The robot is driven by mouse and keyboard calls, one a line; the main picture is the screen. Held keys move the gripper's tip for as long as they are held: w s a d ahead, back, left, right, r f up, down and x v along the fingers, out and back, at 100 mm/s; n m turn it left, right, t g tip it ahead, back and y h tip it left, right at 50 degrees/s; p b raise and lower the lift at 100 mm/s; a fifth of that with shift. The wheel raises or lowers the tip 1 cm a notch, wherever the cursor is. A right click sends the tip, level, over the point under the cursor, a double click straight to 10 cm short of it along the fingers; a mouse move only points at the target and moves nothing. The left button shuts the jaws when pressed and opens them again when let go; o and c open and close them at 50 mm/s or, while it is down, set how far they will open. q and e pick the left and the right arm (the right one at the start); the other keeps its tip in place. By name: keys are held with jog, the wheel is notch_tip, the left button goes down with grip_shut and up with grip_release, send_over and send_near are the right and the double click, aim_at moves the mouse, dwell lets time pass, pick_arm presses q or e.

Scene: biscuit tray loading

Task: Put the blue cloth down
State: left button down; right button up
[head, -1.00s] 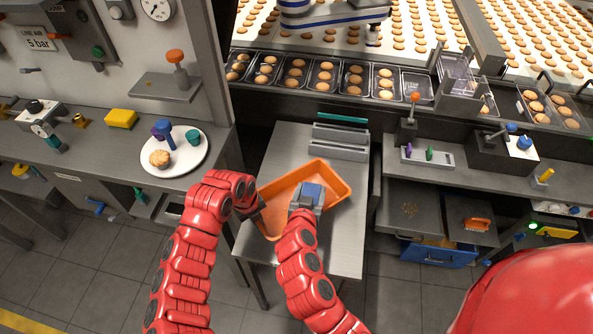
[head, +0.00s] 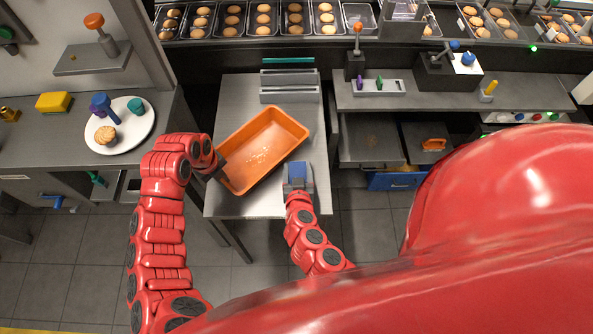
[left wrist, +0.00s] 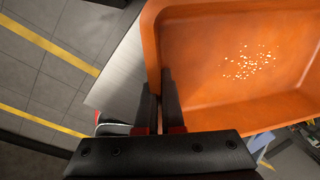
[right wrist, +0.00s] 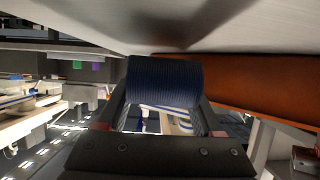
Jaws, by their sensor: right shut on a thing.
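The blue cloth (head: 298,174) is in my right gripper (head: 298,182), low over the steel table's front right part, just right of the orange tray (head: 290,126). In the right wrist view the cloth (right wrist: 165,80) is bunched between both fingers, close to the table surface. I cannot tell whether it touches. My left gripper (head: 216,168) is at the tray's left wall. In the left wrist view its fingers (left wrist: 158,98) straddle that wall closely, one inside and one outside. Pale crumbs (left wrist: 250,62) lie in the tray.
The steel table (head: 240,92) has bare room in front of the tray and at its right edge. Grey racks (head: 290,92) stand at its back. A white plate (head: 135,128) with a biscuit is on the left counter. Open drawers (head: 370,138) are at the right.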

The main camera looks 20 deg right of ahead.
jog(key=shift+f, duration=0.8)
jog(key=shift+f, duration=0.1)
jog(key=o, duration=1.5)
